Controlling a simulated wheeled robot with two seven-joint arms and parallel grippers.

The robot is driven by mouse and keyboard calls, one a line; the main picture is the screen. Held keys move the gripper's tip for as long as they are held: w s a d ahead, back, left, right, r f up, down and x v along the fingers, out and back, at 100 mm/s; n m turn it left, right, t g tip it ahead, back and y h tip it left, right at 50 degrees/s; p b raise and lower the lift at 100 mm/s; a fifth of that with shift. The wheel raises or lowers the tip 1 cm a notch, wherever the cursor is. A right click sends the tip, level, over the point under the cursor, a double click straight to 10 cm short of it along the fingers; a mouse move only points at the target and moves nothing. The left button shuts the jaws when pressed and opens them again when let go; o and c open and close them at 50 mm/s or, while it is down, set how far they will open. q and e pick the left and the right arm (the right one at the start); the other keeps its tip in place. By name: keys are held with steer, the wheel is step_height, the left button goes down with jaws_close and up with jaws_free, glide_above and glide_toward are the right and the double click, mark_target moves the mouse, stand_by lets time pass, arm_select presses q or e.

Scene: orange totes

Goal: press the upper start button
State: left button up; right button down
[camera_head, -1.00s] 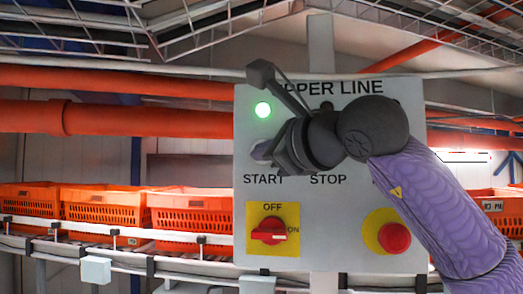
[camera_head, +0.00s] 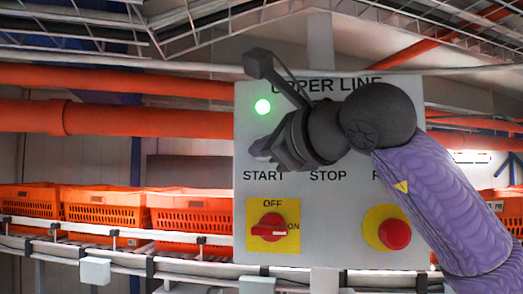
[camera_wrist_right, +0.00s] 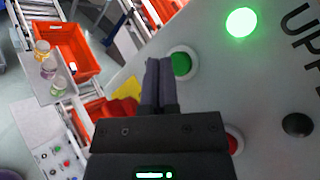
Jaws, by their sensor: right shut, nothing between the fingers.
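The grey UPPER LINE panel (camera_head: 340,225) fills the middle of the head view, with START, STOP and a third label partly covered by my arm. The green start button (camera_wrist_right: 181,64) shows in the right wrist view, in a pale ring; my gripper hides it in the head view. My right gripper (camera_head: 262,150) is shut and empty, just above the START label. In the right wrist view its fingertips (camera_wrist_right: 160,66) are right beside the green button, overlapping its left edge; contact cannot be told. A green lamp (camera_head: 263,107) is lit above. My left gripper is out of view.
The panel also bears a red OFF/ON switch (camera_head: 268,228) and a red mushroom button (camera_head: 394,234). A red button (camera_wrist_right: 232,143) shows partly in the wrist view. Orange totes (camera_head: 105,208) stand on a conveyor behind, at left. Orange pipes (camera_head: 150,119) run behind.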

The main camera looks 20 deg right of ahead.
steer(key=s+a+b, duration=0.1)
steer(key=s, duration=0.1)
steer(key=s+a+b, duration=0.1)
steer(key=s, duration=0.1)
steer(key=shift+s+a, duration=0.2)
stand_by(0.7)
